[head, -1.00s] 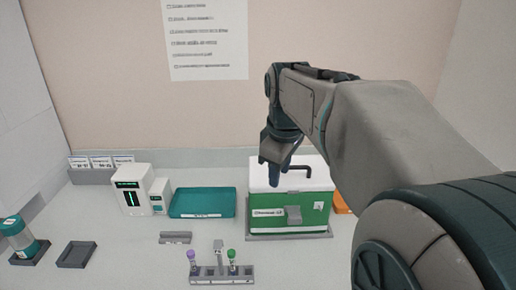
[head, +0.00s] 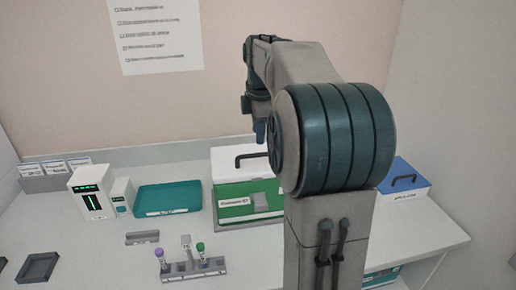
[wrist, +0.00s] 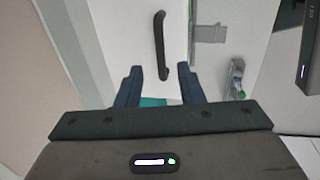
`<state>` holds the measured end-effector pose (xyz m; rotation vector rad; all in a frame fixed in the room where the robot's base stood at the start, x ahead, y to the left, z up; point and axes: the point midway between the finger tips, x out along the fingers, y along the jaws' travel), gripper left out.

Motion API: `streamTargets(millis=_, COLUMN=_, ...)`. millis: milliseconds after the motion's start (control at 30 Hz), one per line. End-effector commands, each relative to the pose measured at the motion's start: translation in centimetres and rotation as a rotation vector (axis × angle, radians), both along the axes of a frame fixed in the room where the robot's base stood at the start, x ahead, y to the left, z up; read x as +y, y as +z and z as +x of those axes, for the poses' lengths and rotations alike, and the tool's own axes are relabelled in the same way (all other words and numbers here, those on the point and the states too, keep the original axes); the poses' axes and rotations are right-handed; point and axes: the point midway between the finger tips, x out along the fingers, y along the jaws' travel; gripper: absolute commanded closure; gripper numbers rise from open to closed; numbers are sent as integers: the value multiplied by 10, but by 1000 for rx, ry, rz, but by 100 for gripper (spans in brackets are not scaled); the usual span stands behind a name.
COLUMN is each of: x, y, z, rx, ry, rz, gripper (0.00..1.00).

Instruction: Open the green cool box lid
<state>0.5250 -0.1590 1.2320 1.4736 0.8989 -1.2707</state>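The green cool box (head: 235,208) stands on the bench with its white lid (head: 225,161) shut and a black handle (head: 250,157) on top. A grey latch sits on its front. In the wrist view the black handle (wrist: 160,46) shows beyond my fingers, over the white lid (wrist: 176,75). My gripper (wrist: 160,85) is open with its two dark fingers spread and nothing between them. It is above the lid, apart from the handle. In the head view my arm hides the right part of the box and most of the gripper.
A blue-lidded box (head: 402,180) stands to the right. A teal tray (head: 167,199) and a white device (head: 92,192) stand to the left. A tube rack (head: 194,268) with purple-capped and green-capped tubes is in front. Bench at the right front is clear.

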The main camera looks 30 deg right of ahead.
Motion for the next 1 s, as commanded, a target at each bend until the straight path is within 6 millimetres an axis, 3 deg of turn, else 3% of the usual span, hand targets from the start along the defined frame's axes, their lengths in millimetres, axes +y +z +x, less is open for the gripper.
streamTargets(millis=100, x=-1, y=-25, z=4, rx=3, ry=-1, rz=1, gripper=66)
streamTargets(millis=300, x=-3, y=-54, z=10, rx=2, ry=-2, rz=1, gripper=66)
streamTargets(millis=500, x=-4, y=-67, z=13, rx=-1, ry=-2, rz=0, gripper=66)
streamTargets(millis=767, x=-4, y=-68, z=13, rx=-1, ry=-2, rz=0, gripper=66)
streamTargets(millis=900, x=-4, y=-68, z=13, rx=-1, ry=-2, rz=0, gripper=100)
streamTargets(millis=1000, x=-4, y=-68, z=13, rx=-1, ry=-2, rz=0, gripper=100)
